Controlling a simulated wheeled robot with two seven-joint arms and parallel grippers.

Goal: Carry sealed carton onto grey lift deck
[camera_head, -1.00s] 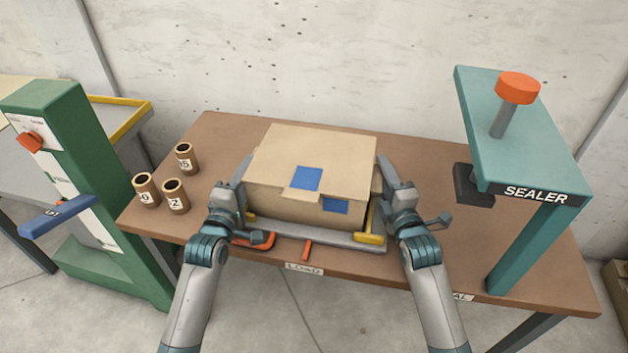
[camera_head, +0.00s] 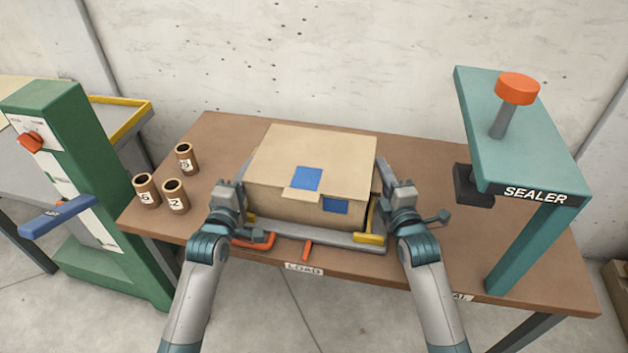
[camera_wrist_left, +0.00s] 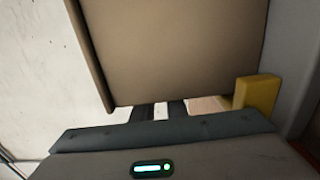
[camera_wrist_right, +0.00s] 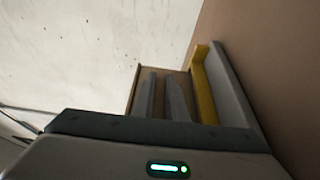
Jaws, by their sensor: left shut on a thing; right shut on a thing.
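The sealed carton (camera_head: 315,160) is a tan box with blue patches on its top and front. It sits on a grey tray-like fixture (camera_head: 340,238) with yellow corner pieces on the brown table. My left gripper (camera_head: 237,188) is shut on the carton's left side, and my right gripper (camera_head: 388,178) is shut on its right side. The carton fills much of the left wrist view (camera_wrist_left: 175,50). Fingers show against it in the right wrist view (camera_wrist_right: 165,98). The exact finger contact is hidden. A grey deck (camera_head: 70,150) with a yellow edge stands at the far left, partly hidden.
A green post (camera_head: 75,150) with a blue handle (camera_head: 58,215) stands before the deck. Several brown tubes (camera_head: 186,158) stand left of the carton. A teal sealer frame (camera_head: 525,140) with an orange knob rises at the right. An orange handle (camera_head: 252,242) lies at the fixture's front.

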